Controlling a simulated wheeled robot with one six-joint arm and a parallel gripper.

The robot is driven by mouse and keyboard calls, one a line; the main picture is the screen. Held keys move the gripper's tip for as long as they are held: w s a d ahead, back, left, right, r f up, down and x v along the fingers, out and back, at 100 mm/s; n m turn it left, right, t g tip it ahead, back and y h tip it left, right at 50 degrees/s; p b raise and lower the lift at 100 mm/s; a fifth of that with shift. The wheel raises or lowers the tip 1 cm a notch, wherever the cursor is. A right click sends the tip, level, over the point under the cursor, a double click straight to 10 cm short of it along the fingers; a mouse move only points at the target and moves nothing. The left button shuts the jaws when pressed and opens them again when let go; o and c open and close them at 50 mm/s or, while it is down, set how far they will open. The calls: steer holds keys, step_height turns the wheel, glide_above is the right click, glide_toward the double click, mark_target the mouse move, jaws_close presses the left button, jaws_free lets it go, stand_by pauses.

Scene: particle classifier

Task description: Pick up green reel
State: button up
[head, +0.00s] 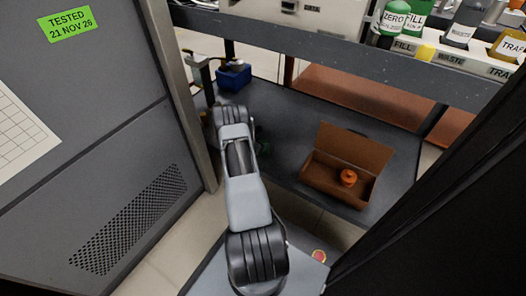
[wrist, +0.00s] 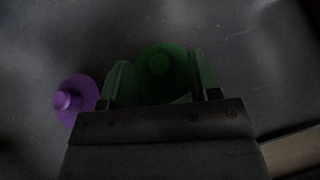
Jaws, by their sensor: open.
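The green reel (wrist: 160,64) lies on the dark grey surface in the wrist view, round with a raised hub in its middle. My gripper (wrist: 159,74) is open, with one finger at the left of the green reel and the other at its right. The reel's near edge is hidden by the gripper body. I cannot tell whether the fingers touch it. In the head view my arm hides most of this area, and only a dark green patch (head: 262,142) shows beside the arm.
A purple reel (wrist: 78,98) lies just left of the left finger. A brown open box (head: 321,181) with an orange reel (head: 348,177) stands on the right of the shelf. A blue container (head: 234,77) stands at the back left. A grey cabinet (head: 95,130) borders the left.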

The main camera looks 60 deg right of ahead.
steer(key=shift+d, duration=0.1)
steer(key=shift+c, duration=0.3)
jaws_close()
